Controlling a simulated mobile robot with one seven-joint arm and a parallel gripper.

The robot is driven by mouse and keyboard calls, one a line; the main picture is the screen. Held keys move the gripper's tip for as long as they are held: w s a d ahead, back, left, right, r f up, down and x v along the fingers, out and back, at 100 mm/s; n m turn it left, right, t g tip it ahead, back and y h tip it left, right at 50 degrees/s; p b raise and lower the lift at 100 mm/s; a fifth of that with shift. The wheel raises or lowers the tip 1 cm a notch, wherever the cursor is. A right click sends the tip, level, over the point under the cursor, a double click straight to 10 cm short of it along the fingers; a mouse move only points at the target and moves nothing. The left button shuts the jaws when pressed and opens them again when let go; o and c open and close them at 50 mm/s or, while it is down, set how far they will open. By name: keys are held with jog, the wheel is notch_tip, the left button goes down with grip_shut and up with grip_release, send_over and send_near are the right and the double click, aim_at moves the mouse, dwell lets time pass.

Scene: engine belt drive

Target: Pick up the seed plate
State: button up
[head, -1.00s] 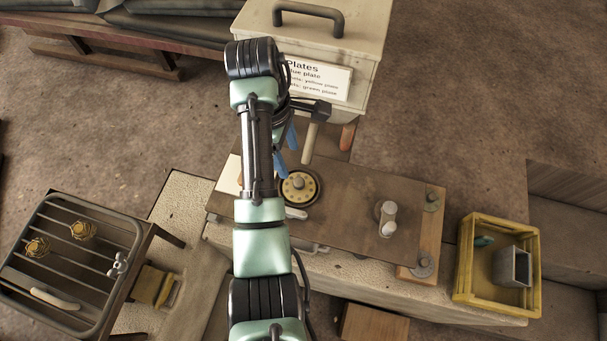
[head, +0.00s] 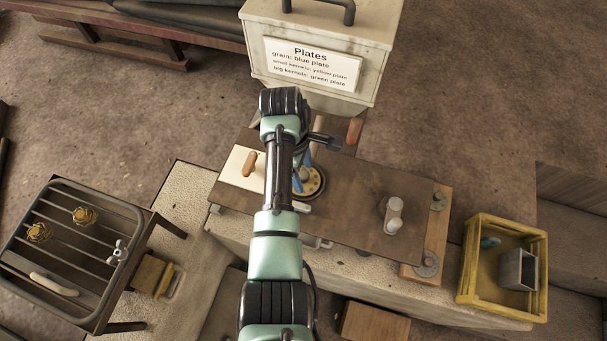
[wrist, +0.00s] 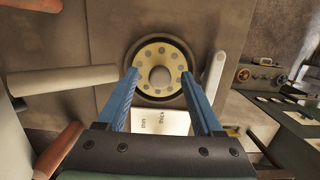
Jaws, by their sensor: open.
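The seed plate is a yellow disc with a ring of holes and a round central knob. It lies in a dark round seat on the brown bench top. In the head view the seed plate (head: 314,188) is partly hidden by my arm and fingers. In the wrist view the seed plate (wrist: 145,83) shows almost whole. My gripper (wrist: 159,74) is open and empty, with a blue finger towards each side of the disc and the knob between the tips. It also shows in the head view (head: 304,172). I cannot tell whether the tips touch the plate.
A sign (head: 312,65) on the pale box reads "Plates", with grain blue, small kernels yellow, big kernels green. A white card (wrist: 162,121) reads "thin" and "thick". Handles stand close by. A metal cylinder (head: 393,207) is right on the bench, and a yellow crate (head: 476,262) beyond.

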jog(key=shift+f, duration=0.15)
grip_shut()
dwell(0.4)
